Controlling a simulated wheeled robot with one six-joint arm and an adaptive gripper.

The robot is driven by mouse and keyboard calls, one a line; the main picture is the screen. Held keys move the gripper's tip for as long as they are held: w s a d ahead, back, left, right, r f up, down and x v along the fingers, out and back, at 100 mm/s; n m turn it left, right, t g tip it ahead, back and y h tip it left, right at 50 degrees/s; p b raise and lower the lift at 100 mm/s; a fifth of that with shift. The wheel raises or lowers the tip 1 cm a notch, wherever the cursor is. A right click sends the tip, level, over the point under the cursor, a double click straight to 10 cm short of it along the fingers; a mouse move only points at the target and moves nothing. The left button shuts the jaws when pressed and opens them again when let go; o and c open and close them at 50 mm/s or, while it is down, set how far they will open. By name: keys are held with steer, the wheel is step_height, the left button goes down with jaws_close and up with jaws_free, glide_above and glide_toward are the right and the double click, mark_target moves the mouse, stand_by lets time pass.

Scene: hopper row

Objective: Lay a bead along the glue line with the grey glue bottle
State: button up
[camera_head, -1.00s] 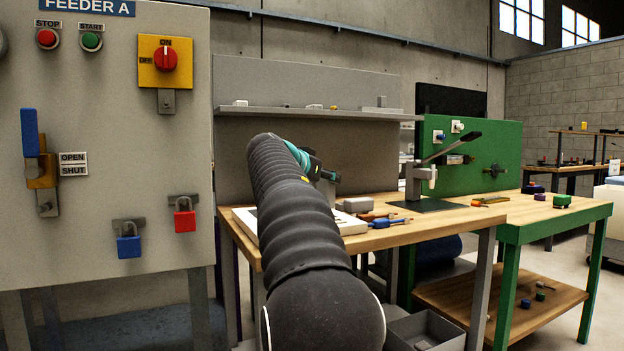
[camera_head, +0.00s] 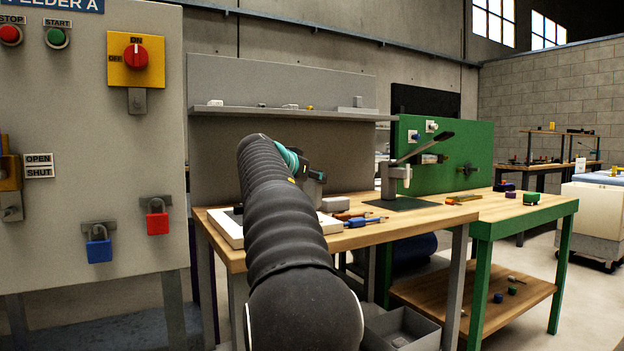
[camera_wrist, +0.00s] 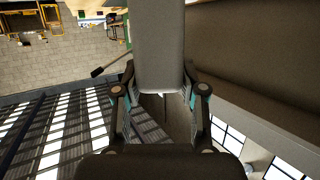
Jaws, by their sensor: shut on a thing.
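The grey glue bottle (camera_wrist: 163,45) fills the upper middle of the wrist view. My gripper (camera_wrist: 161,92) is shut on it, with a finger on each side. In the head view my gripper (camera_head: 308,174) shows only in part, past my dark arm, above the wooden bench. A grey piece below it (camera_head: 313,191) looks like the bottle; its tip cannot be made out. A white board (camera_head: 229,228) lies on the bench under my arm, which covers much of it. I cannot make out the glue line.
The wooden bench (camera_head: 440,221) also holds tools with orange and blue handles (camera_head: 361,221), a grey block (camera_head: 335,203) and a lever press (camera_head: 393,178). A back panel with a shelf (camera_head: 290,112) stands behind. The feeder cabinet (camera_head: 95,200) is close on the left.

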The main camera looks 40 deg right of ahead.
steer(key=shift+f+b, duration=0.9)
steer(key=shift+b, duration=0.2)
stand_by(1.0)
steer(key=shift+a, duration=0.1)
steer(key=shift+w+a+b, duration=0.3)
steer(key=shift+a, duration=0.75)
steer(key=shift+w+a+b, duration=0.25)
steer(key=shift+a, duration=0.8)
steer(key=shift+w+a+r+b, duration=0.1)
steer(key=shift+w+a+b, duration=0.15)
steer(key=shift+a, duration=0.85)
steer(key=shift+w+a+r+b, duration=0.1)
steer(key=shift+w+a, duration=0.2)
steer(key=shift+a, duration=0.8)
steer(key=shift+a, duration=0.1)
steer(key=shift+w+a+f+b, duration=0.15)
steer(key=shift+w+a, duration=0.1)
steer(key=shift+a, duration=0.8)
steer(key=shift+w+a+r+b, duration=0.15)
steer(key=shift+w+a, duration=0.1)
steer(key=shift+a, duration=0.75)
steer(key=shift+a+f, duration=0.15)
